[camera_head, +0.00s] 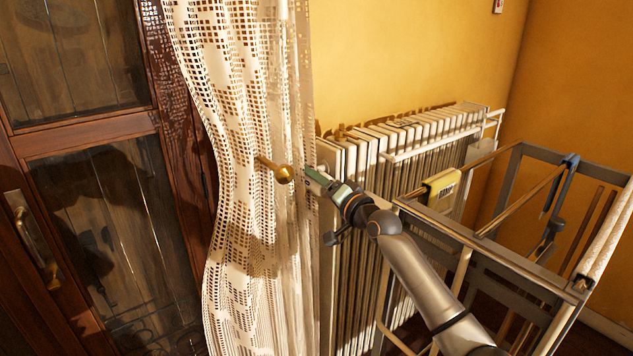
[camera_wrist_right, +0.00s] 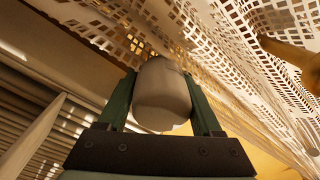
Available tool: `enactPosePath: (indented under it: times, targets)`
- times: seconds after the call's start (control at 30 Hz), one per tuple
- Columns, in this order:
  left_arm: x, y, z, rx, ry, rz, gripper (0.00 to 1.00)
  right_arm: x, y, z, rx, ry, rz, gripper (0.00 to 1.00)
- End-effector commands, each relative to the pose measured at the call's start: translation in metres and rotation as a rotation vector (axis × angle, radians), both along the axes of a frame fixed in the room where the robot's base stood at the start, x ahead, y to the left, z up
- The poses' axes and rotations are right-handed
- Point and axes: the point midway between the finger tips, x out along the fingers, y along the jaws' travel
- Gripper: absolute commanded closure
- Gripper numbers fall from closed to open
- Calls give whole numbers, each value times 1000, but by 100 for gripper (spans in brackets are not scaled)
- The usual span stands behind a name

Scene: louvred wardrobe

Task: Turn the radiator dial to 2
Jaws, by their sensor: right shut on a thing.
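The radiator (camera_head: 400,145) is a row of pale ribs along the yellow wall in the head view. My right gripper (camera_head: 309,174) is at its near left end, beside the lace curtain. In the right wrist view, its two green fingers stand on either side of a smooth, rounded grey-white dial (camera_wrist_right: 162,95) and are shut on it. No number or mark can be read on the dial there. In the head view the dial is hidden or too small to make out behind the gripper and curtain. My left gripper is not in view.
A glazed wooden door (camera_head: 90,160) is at left.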

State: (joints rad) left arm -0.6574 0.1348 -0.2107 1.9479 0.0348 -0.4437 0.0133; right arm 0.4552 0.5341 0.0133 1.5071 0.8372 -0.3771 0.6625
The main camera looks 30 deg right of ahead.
Motion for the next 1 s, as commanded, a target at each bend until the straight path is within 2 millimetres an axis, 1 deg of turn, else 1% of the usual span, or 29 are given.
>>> enactPosePath:
  times: [0.23,0.27,0.5,0.83,0.93,1.0]
  targets:
    - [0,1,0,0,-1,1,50,0,1,0,1,0,1,89]
    - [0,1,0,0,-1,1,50,0,1,0,1,0,1,30]
    - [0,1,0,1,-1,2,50,0,0,0,2,-1,1,4]
    - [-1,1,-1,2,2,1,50,-3,0,0,2,0,0,4]
    - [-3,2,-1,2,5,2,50,-12,-1,-1,1,1,1,4]
    - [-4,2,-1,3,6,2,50,-22,-1,-1,0,1,1,4]
